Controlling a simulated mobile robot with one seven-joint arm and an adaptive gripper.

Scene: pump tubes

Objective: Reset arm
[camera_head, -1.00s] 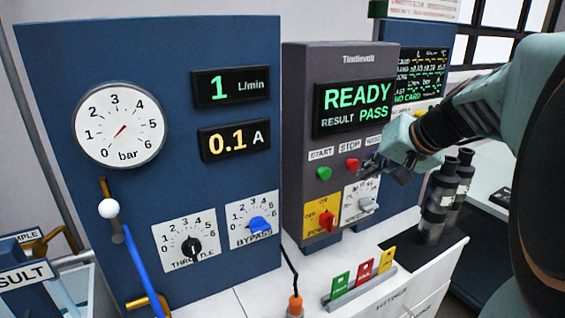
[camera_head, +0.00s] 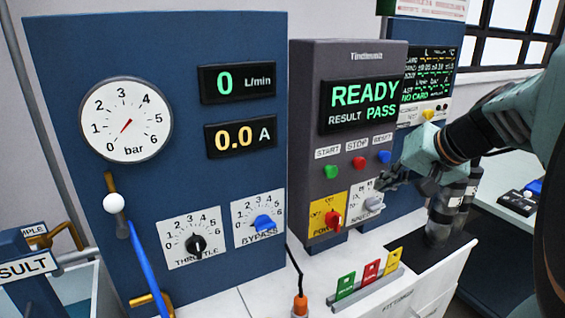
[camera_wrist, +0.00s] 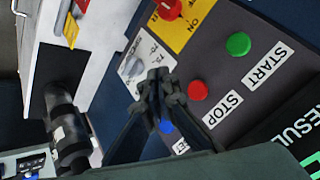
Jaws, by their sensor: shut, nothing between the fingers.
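My gripper (camera_head: 385,181) is shut and empty. In the head view it is in front of the right side of the grey control box (camera_head: 308,150), near the grey selector knob (camera_head: 373,204). In the wrist view my gripper (camera_wrist: 159,88) has its fingertips together, over the box face between the grey knob (camera_wrist: 133,66) and the red STOP button (camera_wrist: 197,90). The blue RESET button (camera_head: 384,157) shows just above the gripper in the head view. My arm (camera_head: 480,125) reaches in from the right. The box display (camera_head: 363,105) reads READY, RESULT PASS.
The blue panel (camera_head: 190,150) at left has a gauge (camera_head: 126,120) near zero, readouts of 0 L/min and 0.0 A, and two knobs. Coloured cards (camera_head: 371,272) stand in a rack on the bench. Dark cylinders (camera_head: 445,212) stand behind my gripper. The front bench is partly clear.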

